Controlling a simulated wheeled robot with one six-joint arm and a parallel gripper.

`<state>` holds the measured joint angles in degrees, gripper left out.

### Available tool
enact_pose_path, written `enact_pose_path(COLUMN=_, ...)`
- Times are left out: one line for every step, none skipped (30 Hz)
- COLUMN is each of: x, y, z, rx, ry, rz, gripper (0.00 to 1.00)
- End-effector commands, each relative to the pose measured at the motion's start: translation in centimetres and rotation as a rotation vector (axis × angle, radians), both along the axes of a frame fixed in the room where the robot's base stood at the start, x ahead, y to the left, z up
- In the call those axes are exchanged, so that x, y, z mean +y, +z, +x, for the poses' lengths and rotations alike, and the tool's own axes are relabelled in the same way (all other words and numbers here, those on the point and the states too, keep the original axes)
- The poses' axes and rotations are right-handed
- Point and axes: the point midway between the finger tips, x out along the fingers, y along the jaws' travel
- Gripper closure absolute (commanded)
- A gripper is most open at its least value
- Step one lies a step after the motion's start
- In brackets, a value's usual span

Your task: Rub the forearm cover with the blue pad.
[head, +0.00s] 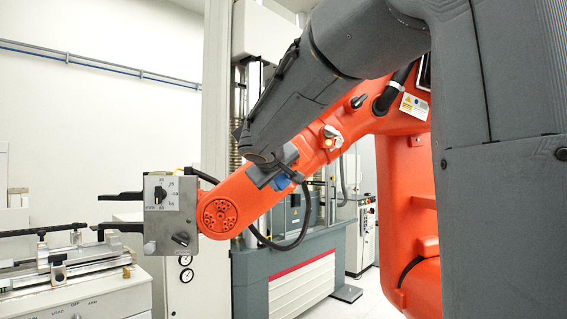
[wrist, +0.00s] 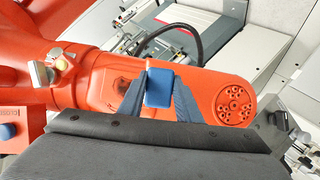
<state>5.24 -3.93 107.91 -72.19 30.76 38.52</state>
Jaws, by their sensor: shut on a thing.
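The orange forearm cover (head: 243,197) belongs to the big orange arm and slopes down to the left in the head view. In the wrist view the cover (wrist: 205,88) runs across the middle, with a round bolted joint at its right end. My gripper (wrist: 160,92) is shut on the blue pad (wrist: 159,86), one finger on each side. In the head view my gripper (head: 279,172) is at the forearm, and a little of the blue pad (head: 283,184) shows below the fingers. The pad overlaps the cover in both views; I cannot tell whether they touch.
A black cable (head: 286,246) loops below the forearm. A steel box with a dial (head: 160,205) and two dark jaws sits at the forearm's left end. A bench machine (head: 70,275) stands lower left, a grey testing frame (head: 300,270) behind. White wall fills the upper left.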

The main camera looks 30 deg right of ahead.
Motion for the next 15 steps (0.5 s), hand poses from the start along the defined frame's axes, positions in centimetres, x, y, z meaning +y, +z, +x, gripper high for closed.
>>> enact_pose_path(x=-0.1, y=1.8, z=-0.5, rx=-0.026, ry=0.006, rz=-0.008, gripper=0.9)
enact_pose_path(x=-0.1, y=2.5, z=-0.7, rx=-0.035, ry=0.01, rz=-0.012, gripper=0.9)
enact_pose_path(x=-0.1, y=3.3, z=-0.9, rx=-0.047, ry=0.014, rz=-0.016, gripper=0.9)
enact_pose_path(x=-0.1, y=3.8, z=-1.0, rx=-0.053, ry=0.016, rz=-0.02, gripper=0.9)
enact_pose_path(x=-0.1, y=4.2, z=-1.1, rx=-0.058, ry=0.018, rz=-0.021, gripper=0.9)
enact_pose_path(x=-0.1, y=4.6, z=-1.2, rx=-0.063, ry=0.02, rz=-0.024, gripper=0.9)
enact_pose_path(x=-0.1, y=4.8, z=-1.2, rx=-0.065, ry=0.022, rz=-0.025, gripper=0.9)
enact_pose_path(x=-0.1, y=4.9, z=-1.2, rx=-0.067, ry=0.023, rz=-0.026, gripper=0.9)
enact_pose_path(x=-0.2, y=5.0, z=-1.1, rx=-0.069, ry=0.024, rz=-0.026, gripper=0.9)
enact_pose_path(x=-0.2, y=5.1, z=-1.0, rx=-0.069, ry=0.024, rz=-0.026, gripper=0.9)
enact_pose_path(x=-0.3, y=5.1, z=-0.8, rx=-0.069, ry=0.024, rz=-0.026, gripper=0.9)
enact_pose_path(x=-0.4, y=5.1, z=-0.6, rx=-0.069, ry=0.024, rz=-0.026, gripper=0.9)
enact_pose_path(x=-0.4, y=5.1, z=-0.4, rx=-0.069, ry=0.024, rz=-0.026, gripper=0.9)
enact_pose_path(x=-0.5, y=5.1, z=-0.1, rx=-0.068, ry=0.024, rz=-0.025, gripper=0.9)
enact_pose_path(x=-0.7, y=5.0, z=0.3, rx=-0.067, ry=0.025, rz=-0.026, gripper=0.9)
